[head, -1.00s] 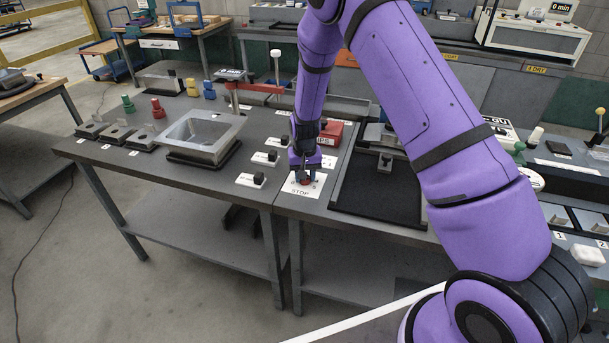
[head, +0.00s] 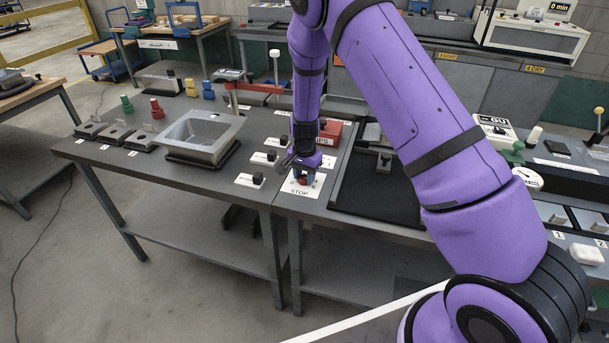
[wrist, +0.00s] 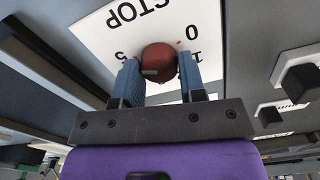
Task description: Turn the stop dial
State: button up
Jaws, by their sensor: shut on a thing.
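The stop dial (wrist: 160,62) is a dark red round knob on a white plate (wrist: 105,32) marked STOP, with the numbers 0, 1 and 5 showing in the wrist view. In the head view the STOP plate (head: 300,192) lies near the front edge of the table, and the red dial (head: 303,181) shows low between the fingers. My gripper (wrist: 160,75) is shut on the dial, with one blue finger pad on each side of it. In the head view my gripper (head: 304,178) points down over the plate. The dial's pointer is hard to make out.
Black knobs on white plates (head: 250,181) stand just left of the dial. A metal basin (head: 202,134) is farther left. A red box (head: 329,132) stands behind my gripper, and a dark tray (head: 375,195) lies to the right.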

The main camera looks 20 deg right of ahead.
dwell(0.4)
jog(key=o, duration=0.9)
notch_tip(320, 180, up, 11)
jog(key=shift+f, duration=0.1)
notch_tip(320, 180, up, 14)
jog(key=f+n+t+y, duration=0.1)
jog(key=n, duration=0.1)
send_over(304, 176)
jog(key=s+d, duration=0.2)
jog(key=s, duration=0.4)
jog(key=s+d+r+n+t, duration=0.1)
jog(key=s+d+r+n, duration=0.15)
jog(key=s+r, duration=0.8)
jog(key=s+r+n+t, duration=0.1)
jog(key=s+r, duration=0.1)
jog(key=s, duration=0.5)
jog(key=s+d+r+n+t, duration=0.1)
jog(key=s+r+n, duration=0.1)
jog(key=s, duration=0.5)
jog(key=s+d+r+n+t+h, duration=0.1)
jog(key=s+r+n, duration=0.1)
jog(key=s+r, duration=0.2)
jog(key=shift+s+d, duration=0.15)
jog(key=shift+s, duration=1.6)
